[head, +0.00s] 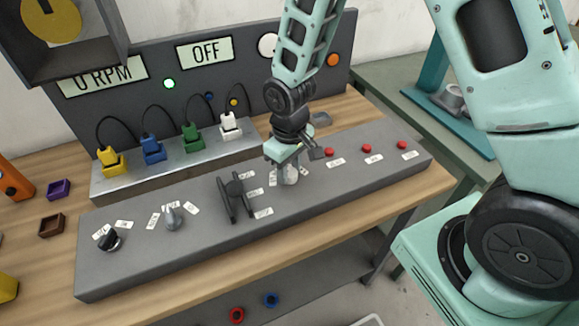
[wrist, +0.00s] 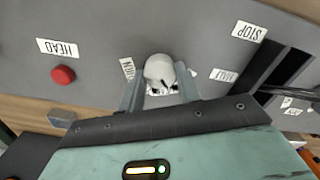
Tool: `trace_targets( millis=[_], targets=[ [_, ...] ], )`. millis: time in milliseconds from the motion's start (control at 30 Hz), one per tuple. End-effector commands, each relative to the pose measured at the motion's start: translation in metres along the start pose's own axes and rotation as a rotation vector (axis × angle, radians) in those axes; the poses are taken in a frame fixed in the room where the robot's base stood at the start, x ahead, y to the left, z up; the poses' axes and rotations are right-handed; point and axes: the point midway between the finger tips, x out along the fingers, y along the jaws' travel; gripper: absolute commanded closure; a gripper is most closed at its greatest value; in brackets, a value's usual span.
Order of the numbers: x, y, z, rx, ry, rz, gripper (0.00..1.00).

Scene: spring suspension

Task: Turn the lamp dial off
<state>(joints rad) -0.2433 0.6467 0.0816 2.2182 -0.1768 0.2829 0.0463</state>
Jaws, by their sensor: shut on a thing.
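A pale grey dial (head: 289,175) stands on the sloped grey console, between the black lever and the red buttons. In the wrist view the dial (wrist: 159,69) sits between my two fingers, with its rounded top visible. My gripper (head: 285,163) points down over it and is shut on it; it also shows in the wrist view (wrist: 160,88). Small white labels surround the dial, but the fingers partly cover them and I cannot read its setting. Another grey dial (head: 172,217) and a black knob (head: 111,240) stand further left on the console.
The black lever (head: 235,195) stands close left of my gripper. Red buttons (head: 366,149) lie to its right. Behind are coloured plugs (head: 153,149) with cables and a panel with an OFF display (head: 205,53), a green light (head: 169,84) and a white round lamp (head: 267,45).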

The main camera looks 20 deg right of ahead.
Motion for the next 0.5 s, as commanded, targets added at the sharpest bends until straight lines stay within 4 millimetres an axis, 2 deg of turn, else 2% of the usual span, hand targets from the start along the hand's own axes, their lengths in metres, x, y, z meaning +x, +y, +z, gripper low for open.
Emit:
trace_targets(
  millis=[500],
  targets=[
    [-0.0011,0.0,-0.001,-0.391,0.003,0.001,0.89]
  ],
)
